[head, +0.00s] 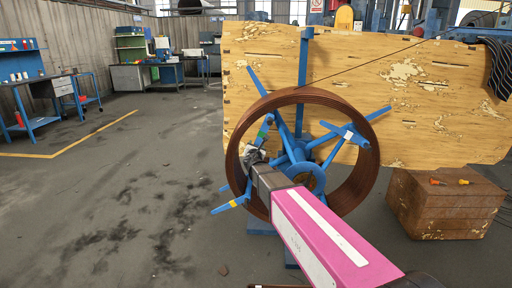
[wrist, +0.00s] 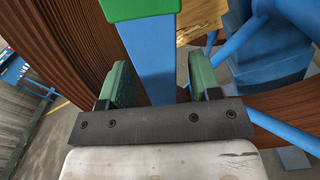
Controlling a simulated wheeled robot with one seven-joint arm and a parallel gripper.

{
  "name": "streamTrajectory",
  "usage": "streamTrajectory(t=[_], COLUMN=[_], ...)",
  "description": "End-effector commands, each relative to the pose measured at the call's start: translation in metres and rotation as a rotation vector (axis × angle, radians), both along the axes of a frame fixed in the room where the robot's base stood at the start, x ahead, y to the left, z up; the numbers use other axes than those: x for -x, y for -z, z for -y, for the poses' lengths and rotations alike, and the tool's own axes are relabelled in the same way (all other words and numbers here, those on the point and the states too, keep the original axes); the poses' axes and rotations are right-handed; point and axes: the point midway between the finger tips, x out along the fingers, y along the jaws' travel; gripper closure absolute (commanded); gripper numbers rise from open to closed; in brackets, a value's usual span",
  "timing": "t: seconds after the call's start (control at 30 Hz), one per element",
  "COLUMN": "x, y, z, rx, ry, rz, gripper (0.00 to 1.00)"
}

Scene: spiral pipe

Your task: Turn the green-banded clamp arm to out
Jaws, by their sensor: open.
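The green-banded clamp arm (head: 264,130) is a blue bar with a green band on the upper left of the blue hub, inside the brown coil. In the wrist view the blue bar (wrist: 150,62) runs up between my fingers, with its green band (wrist: 140,8) at the top edge just beyond them. My gripper (wrist: 162,82) is open, with one green-padded finger on each side of the bar. Gaps show between the pads and the bar. In the head view my gripper (head: 253,157) is at this arm, just below the band; its fingertips are hard to make out.
The brown coil (head: 357,190) surrounds the blue hub (head: 306,178). Other clamp arms have a white band (head: 348,134) and a yellow band (head: 233,203). A wooden panel (head: 420,90) stands behind. A rusty box (head: 445,205) with orange-handled tools is at right. Floor at left is clear.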

Motion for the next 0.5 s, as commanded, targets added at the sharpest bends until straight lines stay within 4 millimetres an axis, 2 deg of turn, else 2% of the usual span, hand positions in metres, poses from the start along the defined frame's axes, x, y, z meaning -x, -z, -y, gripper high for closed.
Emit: streamTrajectory(t=[0.03,0.13,0.43,0.5], x=[-0.0096,-0.0166,-0.018,-0.0179], y=[0.0004,0.0003,0.0001,0.0001], z=[-0.0004,0.0005,0.0012,0.0012], rx=[0.0,0.0,0.0,0.0], ry=[0.001,0.001,0.001,0.001], rz=[0.001,0.0,0.0,0.0], gripper=[0.42,0.42,0.42,0.65])
